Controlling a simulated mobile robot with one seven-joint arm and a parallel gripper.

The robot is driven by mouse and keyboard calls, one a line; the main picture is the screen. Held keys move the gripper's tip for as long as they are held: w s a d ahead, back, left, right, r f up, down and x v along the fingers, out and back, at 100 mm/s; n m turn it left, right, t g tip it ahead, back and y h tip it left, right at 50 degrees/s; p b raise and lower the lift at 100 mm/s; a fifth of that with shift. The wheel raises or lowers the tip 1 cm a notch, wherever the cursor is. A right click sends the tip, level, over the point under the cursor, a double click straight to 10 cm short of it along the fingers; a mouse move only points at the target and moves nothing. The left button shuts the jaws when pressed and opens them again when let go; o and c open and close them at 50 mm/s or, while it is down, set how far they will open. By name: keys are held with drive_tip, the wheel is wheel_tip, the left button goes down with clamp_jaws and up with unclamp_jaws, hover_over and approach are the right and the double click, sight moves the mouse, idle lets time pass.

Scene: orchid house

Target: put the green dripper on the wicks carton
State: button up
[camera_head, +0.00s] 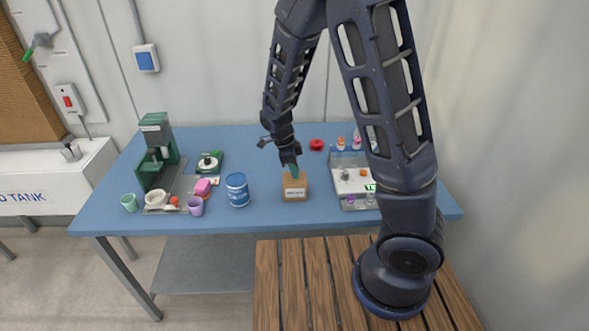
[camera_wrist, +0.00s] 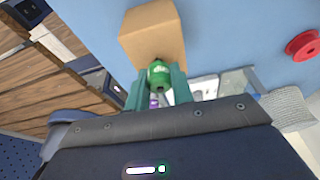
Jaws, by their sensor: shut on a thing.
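The wicks carton (camera_head: 294,190) is a small brown box with a white label, standing near the middle of the blue table. It also shows at the top of the wrist view (camera_wrist: 140,25). My gripper (camera_head: 293,171) points down just above the carton. In the wrist view its teal fingers (camera_wrist: 160,88) are shut on the green dripper (camera_wrist: 159,72), a small green piece with a pale mark. The dripper overlaps the carton in the wrist view, and I cannot tell whether they touch. In the head view the fingers largely hide the dripper.
A blue tub (camera_head: 237,190) stands left of the carton. Further left are a green machine (camera_head: 157,150), a scale (camera_head: 209,162) and cups (camera_head: 196,206). A grey tray (camera_head: 352,182) with small items is at right. A red ring-shaped thing (camera_head: 317,144) lies behind.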

drive_tip(key=o, duration=1)
drive_tip(key=shift+f, duration=0.1)
drive_tip(key=shift+c, duration=0.2)
drive_tip(key=v, duration=1.2)
drive_tip(key=shift+r, duration=0.25)
drive_tip(key=d+r+n+y, duration=0.2)
drive_tip(key=d+r+n, duration=0.35)
drive_tip(key=d, duration=0.45)
drive_tip(key=s+d+r+n+t, duration=0.2)
drive_tip(key=s+d+r+n, duration=0.3)
drive_tip(key=s+d+n, duration=0.1)
drive_tip(key=s+d+r+n+t+y, duration=0.1)
drive_tip(key=s+d+r+n, duration=0.4)
drive_tip(key=d, duration=0.5)
drive_tip(key=shift+s+d+r+n+t, duration=0.15)
drive_tip(key=shift+s+r+n+t, duration=0.15)
drive_tip(key=shift+s+n+t, duration=1.05)
drive_tip(key=shift+s+g, duration=0.3)
drive_tip(key=shift+g, duration=0.15)
